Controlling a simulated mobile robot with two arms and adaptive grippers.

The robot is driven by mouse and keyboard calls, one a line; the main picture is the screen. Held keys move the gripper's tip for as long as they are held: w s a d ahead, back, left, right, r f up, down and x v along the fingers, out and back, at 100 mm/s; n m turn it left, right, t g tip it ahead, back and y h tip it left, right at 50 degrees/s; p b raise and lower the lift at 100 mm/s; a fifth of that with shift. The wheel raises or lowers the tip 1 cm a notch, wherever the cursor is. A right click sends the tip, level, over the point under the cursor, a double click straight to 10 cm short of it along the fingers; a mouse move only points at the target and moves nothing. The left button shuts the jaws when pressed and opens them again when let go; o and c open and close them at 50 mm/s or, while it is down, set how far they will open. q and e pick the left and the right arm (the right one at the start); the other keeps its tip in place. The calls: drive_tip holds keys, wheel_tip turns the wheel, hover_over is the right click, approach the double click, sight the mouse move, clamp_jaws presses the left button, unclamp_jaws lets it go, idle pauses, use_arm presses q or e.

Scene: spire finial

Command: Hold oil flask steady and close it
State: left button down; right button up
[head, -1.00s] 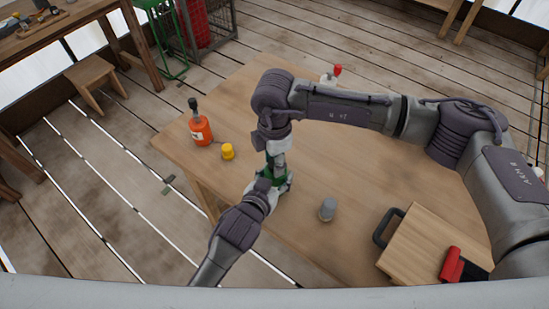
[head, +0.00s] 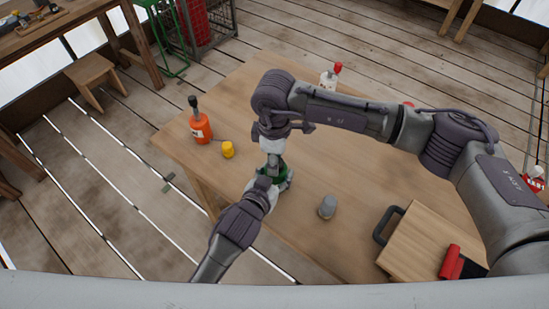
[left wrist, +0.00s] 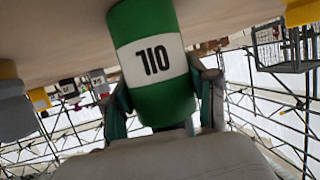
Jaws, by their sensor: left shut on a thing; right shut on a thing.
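The green oil flask (head: 283,183) stands near the left edge of the wooden table, partly hidden by my grippers. In the left wrist view the flask (left wrist: 160,95) is green with a white band reading OIL, upside down in the picture. My left gripper (head: 268,188) is shut around it, with a finger on each side. My right gripper (head: 273,160) is directly above the flask, pointing down, and is shut on a small grey piece at the flask's top, apparently its cap. The fingers hide most of this piece; I cannot tell whether it is seated.
An orange bottle (head: 200,122) and a yellow cap (head: 228,149) stand at left. A white bottle with a red top (head: 329,77) stands behind my right arm. A grey cup-like piece (head: 327,207) is to the right. A wooden board (head: 425,240) lies at front right.

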drive_tip(key=o, duration=0.7)
drive_tip(key=shift+o, duration=0.2)
drive_tip(key=shift+r, duration=2.3)
drive_tip(key=shift+c, duration=0.4)
